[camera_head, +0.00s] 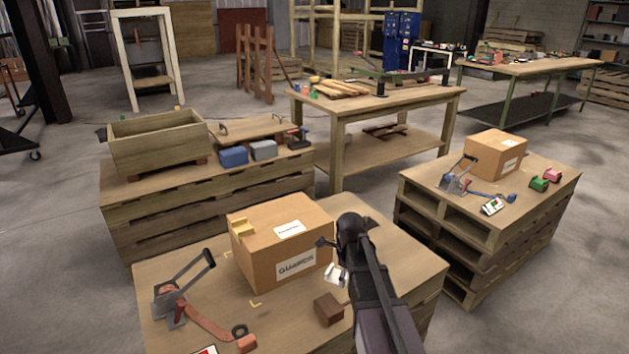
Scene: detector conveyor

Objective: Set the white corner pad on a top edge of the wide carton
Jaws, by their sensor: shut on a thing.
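The wide carton (262,260) is a brown box with white labels, standing on the near wooden pallet stack (400,258). A yellow corner pad (243,227) sits on its top edge at the left. My gripper (337,262) comes in from the lower right and is beside the carton's right side. It is shut on the white corner pad (335,275), which shows just below my gripper, in front of the carton's right end. The fingertips are partly hidden by the gripper body, and I cannot tell whether the pad touches the carton.
A brown block (328,308) lies in front of the carton. A strapping tool with a raised lever (190,275) and an orange strap (208,325) lie at the left. Another pallet stack (455,240) at right bears a smaller carton (494,155). The carton's top is mostly clear.

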